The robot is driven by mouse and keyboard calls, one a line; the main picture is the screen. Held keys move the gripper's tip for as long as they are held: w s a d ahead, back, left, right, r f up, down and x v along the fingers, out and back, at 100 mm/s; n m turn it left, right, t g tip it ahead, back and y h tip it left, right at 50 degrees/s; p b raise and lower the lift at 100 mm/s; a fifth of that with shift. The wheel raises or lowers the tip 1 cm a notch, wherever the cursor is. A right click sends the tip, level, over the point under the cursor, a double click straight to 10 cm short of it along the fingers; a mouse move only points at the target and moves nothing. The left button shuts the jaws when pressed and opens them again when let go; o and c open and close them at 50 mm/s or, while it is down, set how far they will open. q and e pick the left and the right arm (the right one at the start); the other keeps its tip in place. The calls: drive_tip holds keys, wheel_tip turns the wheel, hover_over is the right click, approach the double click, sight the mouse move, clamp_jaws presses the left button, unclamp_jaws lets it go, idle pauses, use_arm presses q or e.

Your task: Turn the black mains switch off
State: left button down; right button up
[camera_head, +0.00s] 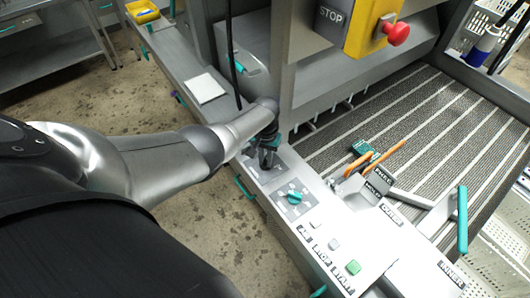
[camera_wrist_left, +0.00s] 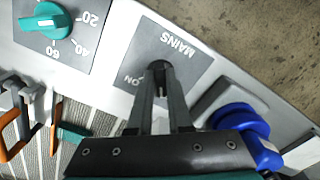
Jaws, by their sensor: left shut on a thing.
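The black mains switch (camera_wrist_left: 157,66) sits on a grey plate lettered MAINS (camera_wrist_left: 190,72) in the left wrist view. The letters ON show beside it. My left gripper (camera_wrist_left: 161,85) is shut on the switch, with its two fingers pointing down at the plate. In the head view my left gripper (camera_head: 268,158) reaches the control panel (camera_head: 315,217) from the left. There the gripper mostly hides the switch. How far the switch is turned is hard to tell. My right gripper is not in view.
A teal dial (camera_head: 294,197) on a numbered plate is next to the mains plate. A green button (camera_head: 353,267) is further along. A yellow box with a red stop button (camera_head: 397,33) is above. A blue round object (camera_wrist_left: 238,120) lies close beside my fingers.

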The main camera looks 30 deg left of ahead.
use_arm(q)
drive_tip(key=shift+n, duration=1)
drive_tip(key=shift+w, duration=0.1)
drive_tip(key=c, duration=0.8)
unclamp_jaws()
drive_tip(key=shift+c, duration=0.2)
drive_tip(key=shift+r+p, duration=0.1)
drive_tip(key=shift+p, duration=0.2)
wheel_tip(320, 180, up, 6)
drive_tip(key=p, duration=0.3)
drive_tip(key=shift+f+p, duration=0.2)
drive_tip(key=shift+p, duration=0.2)
wheel_tip(320, 180, up, 10)
drive_tip(key=p, duration=0.3)
drive_tip(key=shift+f, duration=0.25)
